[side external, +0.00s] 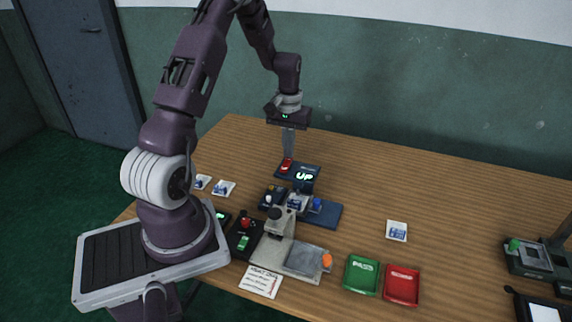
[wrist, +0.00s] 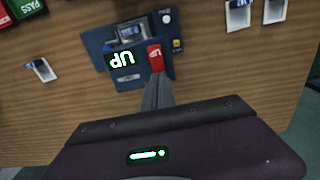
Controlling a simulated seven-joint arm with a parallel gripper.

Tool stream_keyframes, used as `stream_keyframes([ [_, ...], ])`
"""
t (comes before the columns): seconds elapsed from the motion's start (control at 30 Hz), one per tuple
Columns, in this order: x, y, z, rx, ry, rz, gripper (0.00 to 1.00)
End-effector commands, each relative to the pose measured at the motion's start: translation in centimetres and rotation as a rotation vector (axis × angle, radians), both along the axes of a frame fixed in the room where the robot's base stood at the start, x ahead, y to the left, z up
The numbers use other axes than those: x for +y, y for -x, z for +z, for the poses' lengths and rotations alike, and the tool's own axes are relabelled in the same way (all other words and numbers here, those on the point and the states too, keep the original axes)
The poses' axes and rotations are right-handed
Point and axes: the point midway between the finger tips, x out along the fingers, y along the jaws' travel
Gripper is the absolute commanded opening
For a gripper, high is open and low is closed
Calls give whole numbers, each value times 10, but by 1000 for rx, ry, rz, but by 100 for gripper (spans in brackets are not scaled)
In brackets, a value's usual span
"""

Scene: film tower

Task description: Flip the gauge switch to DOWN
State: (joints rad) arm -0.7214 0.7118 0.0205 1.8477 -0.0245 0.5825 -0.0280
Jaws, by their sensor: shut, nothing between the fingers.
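The gauge switch (side external: 287,165) is a red lever on a dark blue panel (side external: 312,168) at the back of the bench. In the wrist view the red lever (wrist: 155,58) reads "UP", and the lit display (wrist: 122,59) beside it also shows green "UP", seen inverted. In the side view the display (side external: 304,176) reads "UP". My gripper (side external: 288,156) points down with shut, empty fingers at the red lever. In the wrist view the fingertips (wrist: 157,78) are right at the lever's near end; I cannot tell whether they touch it.
In front of the panel stand a blue fixture (side external: 326,213), a black box with a red knob (side external: 245,236) and a grey press-like device (side external: 280,222). Green (side external: 361,274) and red (side external: 402,285) trays lie at the front. White cards lie around. The bench right of the panel is clear.

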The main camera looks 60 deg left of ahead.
Motion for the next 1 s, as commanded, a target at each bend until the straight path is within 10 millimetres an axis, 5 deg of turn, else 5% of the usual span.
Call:
stream_keyframes([
  [1.0,0,0,-15,1,1,0,0],
])
